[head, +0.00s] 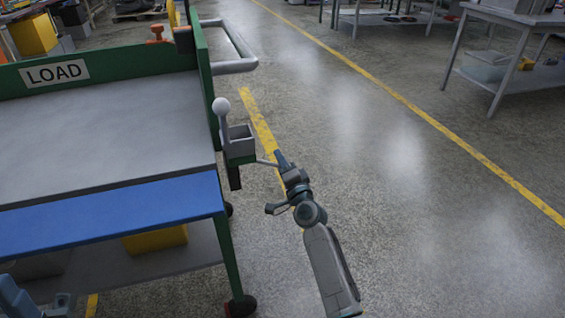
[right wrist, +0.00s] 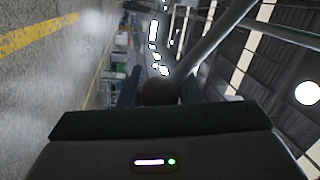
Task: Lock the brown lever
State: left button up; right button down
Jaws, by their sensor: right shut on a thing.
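A grey box bracket (head: 238,143) is fixed at the right edge of the green cart. A thin grey rod (head: 266,162) runs from the bracket to the right, nearly level. My right gripper (head: 284,163) is at its outer end. In the right wrist view, the brown knob (right wrist: 160,92) is between my dark fingers, and the lever's rod (right wrist: 210,45) runs up and right. My right gripper is shut on this brown lever. Part of my left gripper (head: 58,303) shows at the lower left; its fingers are unclear.
The green cart has a LOAD sign (head: 54,74), a grey top (head: 110,130) and a blue front edge (head: 110,215). A grey handle (head: 236,45) sticks out at its far right. Open floor (head: 420,230) lies right of the cart. A workbench (head: 510,25) stands at the far right.

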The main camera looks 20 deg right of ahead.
jog(key=shift+a+f, duration=0.1)
jog(key=shift+f, duration=0.15)
jog(key=c, duration=1.5)
grip_release()
jog(key=o, duration=0.4)
jog(key=shift+o, duration=0.2)
jog(key=shift+s+r, duration=0.1)
jog(key=shift+s, duration=0.05)
jog(key=v, duration=1)
jog(key=shift+s, duration=0.3)
